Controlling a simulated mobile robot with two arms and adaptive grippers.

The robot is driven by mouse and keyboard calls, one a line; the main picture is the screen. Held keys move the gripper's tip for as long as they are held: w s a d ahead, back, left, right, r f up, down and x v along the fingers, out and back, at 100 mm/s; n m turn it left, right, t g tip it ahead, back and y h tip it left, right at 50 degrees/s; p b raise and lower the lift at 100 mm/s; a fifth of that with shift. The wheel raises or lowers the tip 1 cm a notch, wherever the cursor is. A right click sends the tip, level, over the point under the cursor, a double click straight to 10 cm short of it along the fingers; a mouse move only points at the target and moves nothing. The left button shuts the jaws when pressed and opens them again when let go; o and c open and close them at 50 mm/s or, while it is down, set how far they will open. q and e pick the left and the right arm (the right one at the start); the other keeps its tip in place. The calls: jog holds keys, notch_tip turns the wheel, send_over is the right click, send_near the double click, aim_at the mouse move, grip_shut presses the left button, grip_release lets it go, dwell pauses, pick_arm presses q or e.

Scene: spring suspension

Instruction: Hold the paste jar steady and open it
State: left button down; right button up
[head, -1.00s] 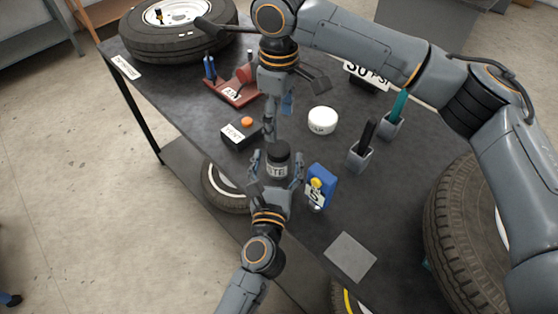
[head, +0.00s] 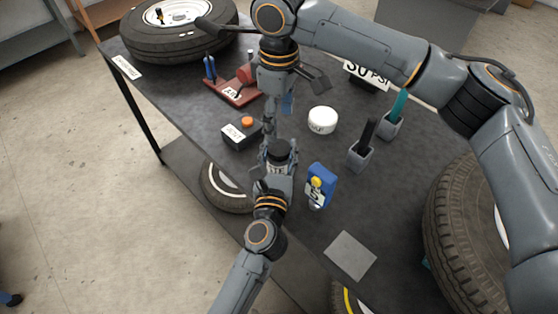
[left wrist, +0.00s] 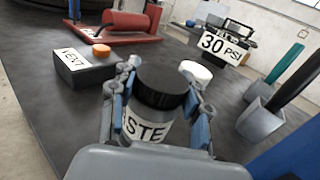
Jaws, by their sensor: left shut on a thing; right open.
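The paste jar (left wrist: 152,125) is a grey jar with a black lid (left wrist: 163,86) on top and a white label ending in "STE". It stands upright near the front table edge; the lid also shows in the head view (head: 278,150). My left gripper (left wrist: 160,112) is shut on the jar body, with a blue-padded finger on each side below the lid. My right gripper (head: 278,118) is open and empty, pointing down behind and above the jar. Its fingertips are partly hard to make out.
A black box with an orange button (head: 247,122) is left of the jar. A white round container (head: 322,120) and a blue device (head: 319,184) stand to the right, with grey holders (head: 361,158) beyond. A red stand (head: 232,92) and wheel (head: 165,35) lie behind.

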aim_at(279, 147)
jog(key=m, duration=0.3)
jog(key=shift+m, duration=0.4)
jog(key=m, duration=2.7)
jog(key=shift+f+m, duration=0.3)
jog(key=shift+m, duration=0.1)
notch_tip(279, 147, down, 7)
jog(key=shift+f, duration=0.2)
